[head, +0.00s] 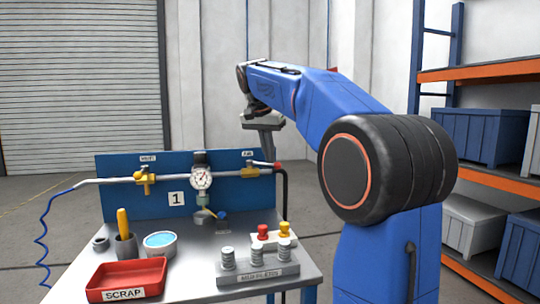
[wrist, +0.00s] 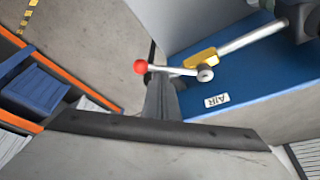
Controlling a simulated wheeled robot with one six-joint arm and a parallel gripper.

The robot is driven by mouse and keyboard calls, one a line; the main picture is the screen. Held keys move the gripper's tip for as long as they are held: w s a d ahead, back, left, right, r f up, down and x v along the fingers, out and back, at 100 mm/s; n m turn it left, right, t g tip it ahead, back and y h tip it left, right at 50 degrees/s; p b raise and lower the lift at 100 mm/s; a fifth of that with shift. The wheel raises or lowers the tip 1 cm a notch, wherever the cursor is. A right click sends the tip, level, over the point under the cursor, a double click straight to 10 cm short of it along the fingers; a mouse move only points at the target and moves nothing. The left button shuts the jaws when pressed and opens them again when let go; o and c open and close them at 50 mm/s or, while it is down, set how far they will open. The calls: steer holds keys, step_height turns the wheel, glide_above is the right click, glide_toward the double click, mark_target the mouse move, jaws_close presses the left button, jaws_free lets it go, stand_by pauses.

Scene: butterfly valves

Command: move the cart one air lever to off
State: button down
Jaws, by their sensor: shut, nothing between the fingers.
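The air lever is a thin light rod with a red ball end (head: 278,165) on the yellow air valve (head: 250,173), at the right end of the pipe on the cart one panel (head: 130,200). The lever points right, roughly along the pipe. In the wrist view the red ball (wrist: 141,67) is left of the yellow valve body (wrist: 200,59), above an AIR label (wrist: 216,100). My gripper (head: 268,153) is shut and empty, pointing down just above the lever. In the wrist view its fingers (wrist: 158,82) overlap the rod between ball and valve; I cannot tell whether they touch.
A gauge (head: 202,178) and another yellow valve (head: 145,180) sit farther left on the pipe. A black hose (head: 285,190) drops at the panel's right end. The cart top holds a red scrap tray (head: 125,278) and a grey block with several posts (head: 257,272). Shelving (head: 480,72) stands right.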

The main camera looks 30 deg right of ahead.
steer(key=shift+s+a+m+g, duration=0.3)
steer(key=shift+a+m, duration=0.25)
steer(key=shift+m, duration=0.35)
steer(key=shift+s+a, duration=0.25)
steer(key=shift+a, duration=0.8)
steer(key=shift+s+a, duration=0.2)
steer(key=shift+a, duration=1)
